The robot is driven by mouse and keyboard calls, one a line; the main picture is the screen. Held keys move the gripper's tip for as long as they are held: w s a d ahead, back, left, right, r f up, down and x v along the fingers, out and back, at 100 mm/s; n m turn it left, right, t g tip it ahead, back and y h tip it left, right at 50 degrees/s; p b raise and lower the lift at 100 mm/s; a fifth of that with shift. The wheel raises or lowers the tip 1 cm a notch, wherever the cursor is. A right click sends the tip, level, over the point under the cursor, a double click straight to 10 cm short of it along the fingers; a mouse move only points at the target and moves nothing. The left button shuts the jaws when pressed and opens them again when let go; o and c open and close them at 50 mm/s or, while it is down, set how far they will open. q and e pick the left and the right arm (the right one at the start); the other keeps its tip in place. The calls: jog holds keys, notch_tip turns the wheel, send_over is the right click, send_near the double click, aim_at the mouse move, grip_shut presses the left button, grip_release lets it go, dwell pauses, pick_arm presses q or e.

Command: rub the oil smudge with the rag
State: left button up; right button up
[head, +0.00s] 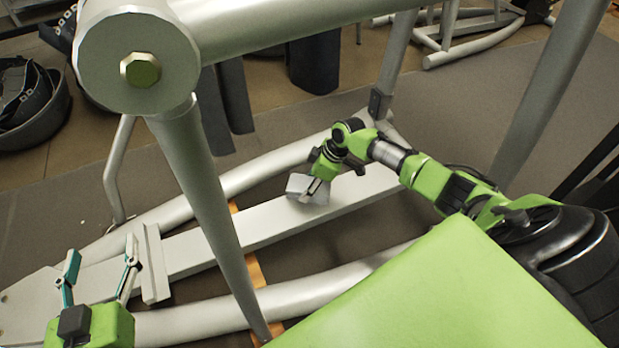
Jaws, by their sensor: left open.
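The grey rag (297,184) is a small folded cloth on the pale flat rail (262,226) of the elliptical's base. My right gripper (314,190) reaches in from the right and is shut on the rag, pressing near the rail's surface. I cannot tell whether the rag touches the rail. The oil smudge does not show; it may be hidden under the rag or too faint to see. My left gripper (101,272) is at the bottom left, above the rail's near-left end. Its two fingers are spread apart and empty.
A thick grey post (205,180) of the machine rises between my two grippers, with a large round joint (105,70) at top left. Curved tubes (300,290) flank the rail. An orange strip (256,280) lies underneath. A dark tub (40,125) stands at far left.

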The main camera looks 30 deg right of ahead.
jog(key=shift+r+p, duration=0.4)
jog(key=shift+p, duration=0.05)
jog(key=shift+r+p, duration=0.35)
jog(key=shift+p, duration=0.05)
jog(key=shift+r+p, duration=0.35)
jog(key=shift+p, duration=0.05)
pick_arm(q)
jog(key=s+a+f+g+y, duration=0.2)
jog(key=s+a+f+g, duration=0.1)
jog(key=s+f+g, duration=0.6)
jog(key=shift+s+a+f+y+p, duration=0.35)
jog(key=shift+s+f, duration=1.1)
jog(key=shift+f, duration=0.85)
pick_arm(e)
jog(key=shift+r, duration=0.35)
pick_arm(q)
jog(key=shift+d, duration=0.1)
